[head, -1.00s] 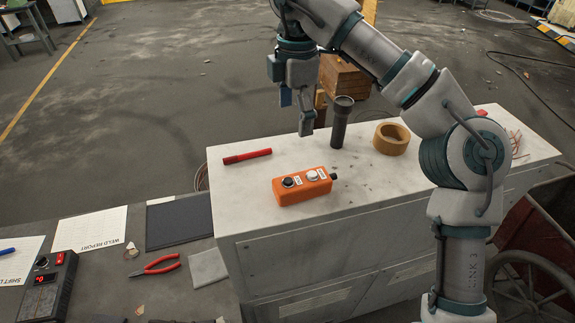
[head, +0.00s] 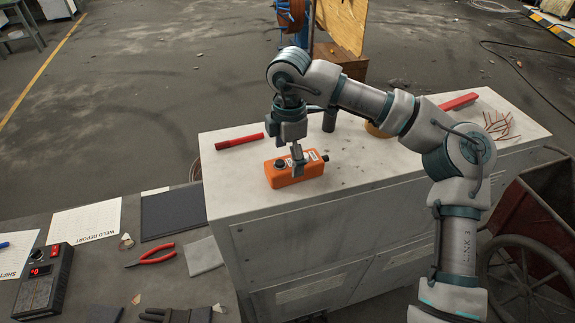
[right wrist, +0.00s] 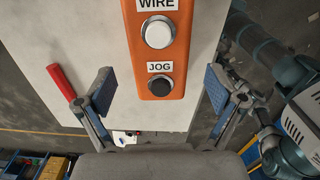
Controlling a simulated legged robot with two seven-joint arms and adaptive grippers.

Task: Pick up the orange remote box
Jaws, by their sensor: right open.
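The orange remote box (head: 288,182) lies on top of the white cabinet (head: 390,180), near its front left edge. In the right wrist view the box (right wrist: 157,62) shows a white button marked WIRE and a black button marked JOG. My right gripper (head: 297,160) points down right over the box and hides part of its top. In the right wrist view my right gripper (right wrist: 160,90) is open, with one blue-padded finger on each side of the box's near end and gaps on both sides. My left gripper is not in view.
A red marker-like stick (head: 239,142) lies left of the box. A dark upright tube (head: 329,121) and a tan tape roll (head: 378,131) stand behind, partly hidden by my arm. A lower grey bench at left holds red pliers (head: 151,257) and a black device (head: 45,285).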

